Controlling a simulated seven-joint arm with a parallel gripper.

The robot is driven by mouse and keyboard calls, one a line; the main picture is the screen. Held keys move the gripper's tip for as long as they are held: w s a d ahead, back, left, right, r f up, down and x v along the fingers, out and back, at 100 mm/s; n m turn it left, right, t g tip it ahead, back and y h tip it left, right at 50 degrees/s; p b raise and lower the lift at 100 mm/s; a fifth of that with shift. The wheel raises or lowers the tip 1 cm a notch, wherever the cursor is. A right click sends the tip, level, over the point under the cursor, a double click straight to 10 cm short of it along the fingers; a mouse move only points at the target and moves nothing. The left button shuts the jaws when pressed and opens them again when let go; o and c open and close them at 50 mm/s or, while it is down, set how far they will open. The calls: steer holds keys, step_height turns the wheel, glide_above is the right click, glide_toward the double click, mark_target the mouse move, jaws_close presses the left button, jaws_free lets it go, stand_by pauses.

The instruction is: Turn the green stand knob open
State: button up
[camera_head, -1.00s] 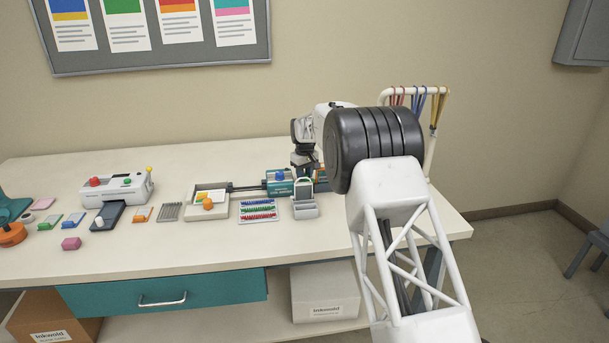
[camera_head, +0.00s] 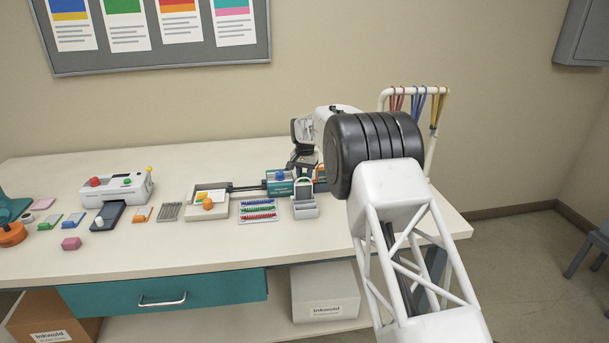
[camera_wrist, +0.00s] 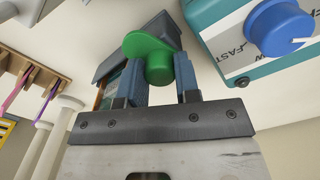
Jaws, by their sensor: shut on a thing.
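A green knob (camera_wrist: 150,50), with a round top and a rounded lobe, shows in the wrist view on a dark grey stand (camera_wrist: 118,54). My gripper (camera_wrist: 158,68) is shut on the green knob, with one blue-grey finger at either side of it. The fingers hide parts of the knob's sides and of the stand. In the head view my wrist (camera_head: 303,132) hangs over the back right of the bench; I cannot make out the fingertips or the green knob there.
A teal box (camera_head: 276,187) with a blue knob sits close by; that blue knob (camera_wrist: 280,27) looms at right in the wrist view. A grey holder (camera_head: 305,209) stands in front. A band rack (camera_head: 414,91) rises at right. The bench front (camera_head: 190,255) is clear.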

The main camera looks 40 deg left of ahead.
mark_target(305, 174)
steer(key=shift+m, duration=1.7)
steer(key=o, duration=0.9)
steer(key=shift+o, duration=0.2)
steer(key=shift+r, duration=3.9)
